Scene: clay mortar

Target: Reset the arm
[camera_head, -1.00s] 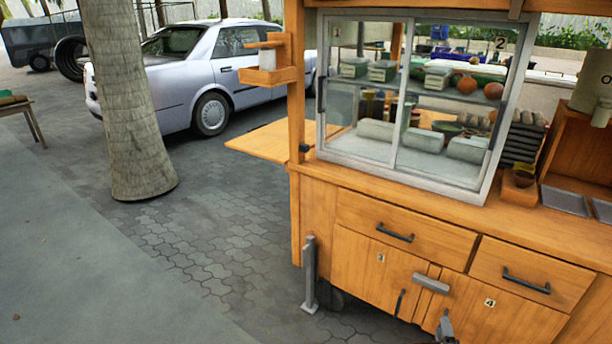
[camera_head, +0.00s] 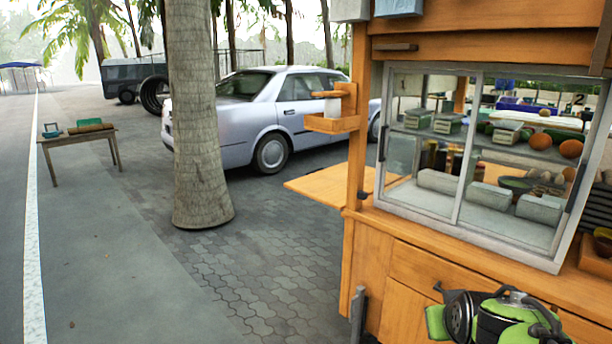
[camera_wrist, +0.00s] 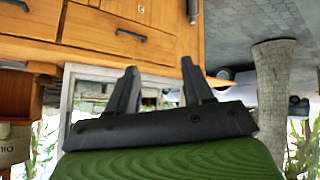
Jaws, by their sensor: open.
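My gripper (camera_wrist: 159,68) shows in the wrist view with its two dark fingers apart and nothing between them. The wrist view is upside down, with the cart front beyond the fingers. My green and black arm (camera_head: 495,318) shows at the lower right of the head view, in front of the cart's drawers. My fingertips cannot be made out there.
A wooden food cart (camera_head: 372,262) with a glass display case (camera_head: 462,160) fills the right. A palm trunk (camera_head: 200,130), a silver car (camera_head: 240,128) and a small table (camera_head: 80,139) stand left and behind. The paving between trunk and cart is clear.

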